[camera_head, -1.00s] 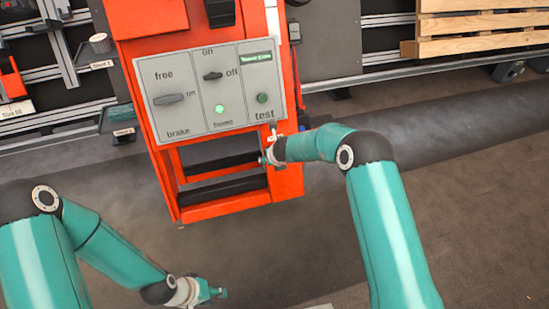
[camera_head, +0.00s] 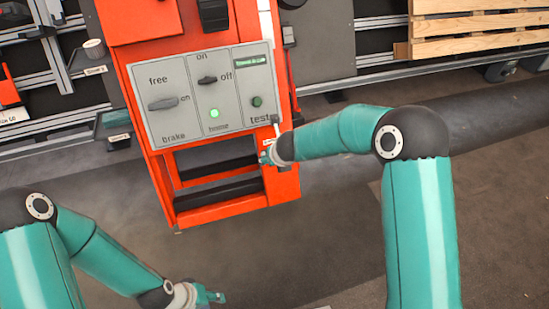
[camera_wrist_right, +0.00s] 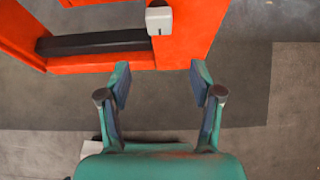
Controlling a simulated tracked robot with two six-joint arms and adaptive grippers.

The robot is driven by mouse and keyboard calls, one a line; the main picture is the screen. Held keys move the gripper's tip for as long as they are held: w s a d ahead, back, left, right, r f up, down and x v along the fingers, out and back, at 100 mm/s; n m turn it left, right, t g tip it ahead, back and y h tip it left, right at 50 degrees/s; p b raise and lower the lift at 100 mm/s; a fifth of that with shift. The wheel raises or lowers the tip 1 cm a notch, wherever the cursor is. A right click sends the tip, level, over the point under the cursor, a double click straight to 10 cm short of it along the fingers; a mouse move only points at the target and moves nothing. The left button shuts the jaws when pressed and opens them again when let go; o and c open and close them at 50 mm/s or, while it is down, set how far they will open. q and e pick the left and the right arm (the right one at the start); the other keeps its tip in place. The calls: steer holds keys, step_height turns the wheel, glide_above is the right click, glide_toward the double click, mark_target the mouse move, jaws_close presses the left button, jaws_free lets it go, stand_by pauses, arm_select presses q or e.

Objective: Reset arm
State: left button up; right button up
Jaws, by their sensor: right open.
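The orange machine (camera_head: 190,216) stands in the middle of the head view. Its grey control panel (camera_head: 183,123) has a brake knob (camera_head: 163,104), an on/off switch (camera_head: 207,81), a lit green home light (camera_head: 214,113), a dark green test button (camera_head: 257,101) and a small green display (camera_head: 252,62). My right gripper (camera_head: 265,157) is in front of the machine's right side, below the panel. In the right wrist view my right gripper (camera_wrist_right: 160,84) is open and empty, pointing at the orange frame. My left gripper (camera_head: 217,297) is low in the head view, over the floor; its jaws are too small to read.
A white box (camera_wrist_right: 159,21) sits on the orange frame ahead of my right fingers. Wooden slats (camera_head: 480,32) stand at the back right, and a metal rail frame (camera_head: 60,65) at the back left. The floor (camera_head: 330,215) between my arms is clear.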

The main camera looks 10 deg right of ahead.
steer(key=shift+d, duration=0.1)
steer(key=s+d+f+n+g, duration=0.2)
steer(key=s+d+f+n, duration=0.2)
steer(key=s+f, duration=0.35)
steer(key=s+d+f+n+g, duration=0.25)
steer(key=s+f+n, duration=0.25)
steer(key=s+f, duration=0.3)
steer(key=s+a+f+n+g+y, duration=0.1)
steer(key=s+a+n, duration=0.1)
steer(key=s+n, duration=0.5)
steer(key=s+a+n+y, duration=0.1)
steer(key=s+a+n, duration=0.1)
steer(key=s+n, duration=0.55)
step_height(320, 180, up, 24)
steer(key=s+a+n+y+p, duration=0.1)
steer(key=n+p, duration=0.8)
steer(key=p, duration=1.4)
steer(key=shift+s+a+r+g+p, duration=0.15)
steer(key=shift+s+a+g+p, duration=0.2)
steer(key=shift+s+a, duration=0.3)
